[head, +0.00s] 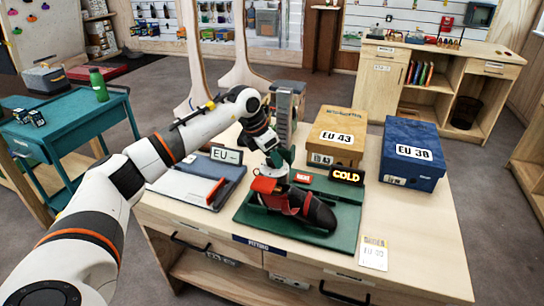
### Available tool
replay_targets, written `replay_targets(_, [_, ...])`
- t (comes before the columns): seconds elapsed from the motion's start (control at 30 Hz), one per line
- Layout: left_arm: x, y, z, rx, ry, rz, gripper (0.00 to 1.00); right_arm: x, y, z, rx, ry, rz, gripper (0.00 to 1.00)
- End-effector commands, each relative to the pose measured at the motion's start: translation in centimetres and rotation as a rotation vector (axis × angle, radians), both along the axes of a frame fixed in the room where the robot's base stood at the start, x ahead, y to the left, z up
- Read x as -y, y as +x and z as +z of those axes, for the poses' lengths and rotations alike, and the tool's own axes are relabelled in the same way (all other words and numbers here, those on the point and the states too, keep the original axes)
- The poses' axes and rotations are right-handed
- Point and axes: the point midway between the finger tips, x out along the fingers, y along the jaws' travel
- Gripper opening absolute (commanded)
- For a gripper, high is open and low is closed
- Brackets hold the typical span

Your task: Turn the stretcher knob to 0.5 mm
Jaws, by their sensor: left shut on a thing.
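A dark climbing shoe with red parts (318,210) sits on the green stretcher base (260,223) on the wooden bench. A red part of the stretcher (265,185) stands at the shoe's heel end. My left gripper (275,163) points down just above this part and is shut on the stretcher knob. The jaws and wrist hide most of the knob, and I cannot read its setting. My right gripper is out of view.
Shoe boxes marked EU 43 (338,125) and EU 38 (413,152) stand at the back right. A grey upright column (286,110) rises behind my gripper. The bench's right front is mostly clear.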

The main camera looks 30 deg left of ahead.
Motion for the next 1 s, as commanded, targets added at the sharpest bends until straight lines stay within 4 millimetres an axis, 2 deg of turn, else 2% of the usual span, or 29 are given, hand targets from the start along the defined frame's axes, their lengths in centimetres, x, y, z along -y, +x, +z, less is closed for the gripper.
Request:
replay_targets(0.23, [-0.05, -0.01, -0.13, -0.003, 0.003, -0.065, 0.20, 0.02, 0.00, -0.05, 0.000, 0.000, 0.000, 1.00])
replay_targets(0.7, [-0.03, -0.04, -0.19, -0.006, 0.002, -0.077, 0.20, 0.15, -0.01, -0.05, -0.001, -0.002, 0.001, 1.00])
replay_targets(0.73, [-0.03, -0.04, -0.19, -0.006, 0.002, -0.077, 0.46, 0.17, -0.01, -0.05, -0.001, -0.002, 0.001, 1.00])
replay_targets(0.8, [-0.03, -0.03, -0.18, -0.004, 0.003, -0.077, 0.58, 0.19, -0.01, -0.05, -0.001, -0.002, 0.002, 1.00])
replay_targets(0.87, [-0.02, -0.02, -0.15, -0.004, 0.003, -0.077, 0.65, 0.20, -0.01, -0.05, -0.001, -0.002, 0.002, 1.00])
replay_targets(1.0, [-0.03, -0.01, -0.11, -0.002, 0.002, -0.077, 0.65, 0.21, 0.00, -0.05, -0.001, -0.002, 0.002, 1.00])
